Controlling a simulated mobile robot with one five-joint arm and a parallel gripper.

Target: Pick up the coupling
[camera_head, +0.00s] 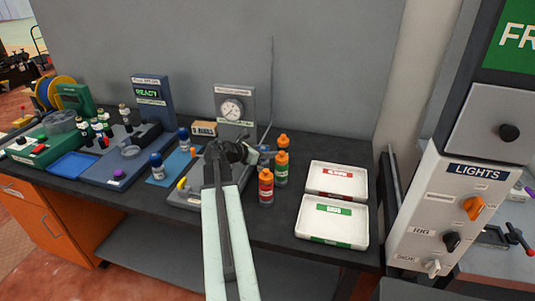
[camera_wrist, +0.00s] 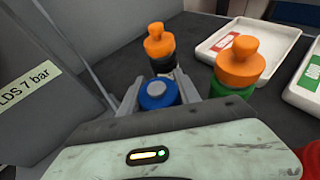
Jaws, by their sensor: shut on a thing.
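My gripper (camera_head: 252,153) is at the end of my arm, above the dark bench beside the orange-capped bottles. In the wrist view its grey fingers (camera_wrist: 158,92) are closed on either side of a blue, round-topped piece (camera_wrist: 157,88), which looks like the coupling. A bit of blue (camera_head: 265,148) shows at the gripper in the head view, and the rest is hidden by the gripper. I cannot tell whether it touches the bench. Two similar blue-topped pieces (camera_head: 184,138) (camera_head: 156,164) stand on a blue mat to the left.
A black-band bottle (camera_wrist: 159,45), a green bottle (camera_head: 282,170) and a red bottle (camera_head: 266,188) stand close to my gripper. Red-label (camera_head: 350,172) and green-label (camera_head: 355,225) trays lie to the right. A gauge panel (camera_head: 248,98) stands behind.

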